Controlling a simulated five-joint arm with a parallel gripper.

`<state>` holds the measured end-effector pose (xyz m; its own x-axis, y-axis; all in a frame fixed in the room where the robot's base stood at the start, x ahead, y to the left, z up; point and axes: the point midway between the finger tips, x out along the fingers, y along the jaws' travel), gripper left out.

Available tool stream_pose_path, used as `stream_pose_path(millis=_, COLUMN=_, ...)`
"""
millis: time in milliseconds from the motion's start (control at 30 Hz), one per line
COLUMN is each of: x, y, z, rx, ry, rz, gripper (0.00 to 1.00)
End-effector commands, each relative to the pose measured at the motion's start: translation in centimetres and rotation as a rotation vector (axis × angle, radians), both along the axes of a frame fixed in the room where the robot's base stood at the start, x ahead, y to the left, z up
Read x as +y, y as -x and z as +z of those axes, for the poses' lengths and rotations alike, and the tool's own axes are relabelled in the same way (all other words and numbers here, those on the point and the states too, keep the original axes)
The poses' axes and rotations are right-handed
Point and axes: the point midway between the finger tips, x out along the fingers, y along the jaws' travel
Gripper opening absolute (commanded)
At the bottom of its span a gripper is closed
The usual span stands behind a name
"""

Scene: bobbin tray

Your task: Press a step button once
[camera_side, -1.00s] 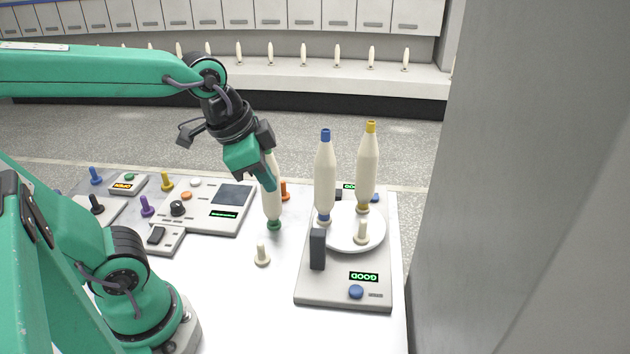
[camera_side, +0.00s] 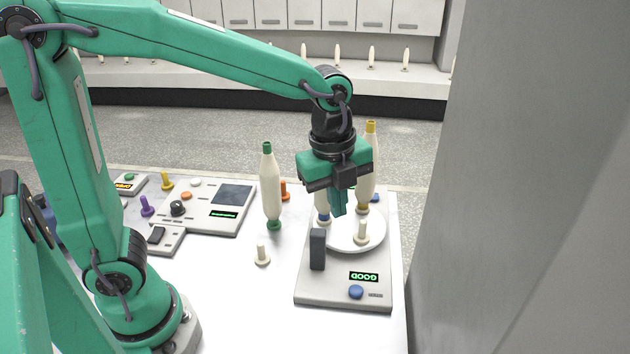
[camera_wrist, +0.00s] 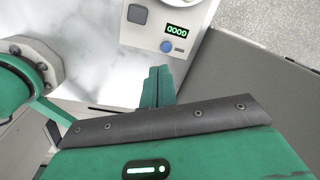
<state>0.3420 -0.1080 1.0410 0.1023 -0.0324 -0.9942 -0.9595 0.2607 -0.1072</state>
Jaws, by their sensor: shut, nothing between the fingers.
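In the wrist view the blue button (camera_wrist: 167,46) lies beyond my fingertips, below the display (camera_wrist: 177,29). A second blue button (camera_side: 375,198) shows at the back of the station, partly hidden. My gripper (camera_side: 338,212) is shut and empty, pointing down over the station's white turntable (camera_side: 345,240). Its shut fingers (camera_wrist: 158,72) also show in the wrist view. It is above and behind the front button, apart from it.
A yellow-topped bobbin (camera_side: 371,150) stands behind my gripper; a blue-based bobbin (camera_side: 323,214) is mostly hidden by it. A dark post (camera_side: 318,249) and a cream peg (camera_side: 361,232) are close by. A green-topped bobbin (camera_side: 270,187) and a control panel (camera_side: 205,208) stand left.

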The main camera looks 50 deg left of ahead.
Motion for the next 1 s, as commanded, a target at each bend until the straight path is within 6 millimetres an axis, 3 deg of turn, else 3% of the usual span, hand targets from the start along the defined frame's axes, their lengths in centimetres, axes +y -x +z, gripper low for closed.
stream_pose_path(millis=400, x=-3.8, y=-2.0, z=-3.0, rx=0.081, ry=-0.053, rz=-0.449, gripper=0.0)
stream_pose_path(millis=1000, x=-4.3, y=-2.3, z=-3.5, rx=0.092, ry=-0.058, rz=-0.52, gripper=0.0)
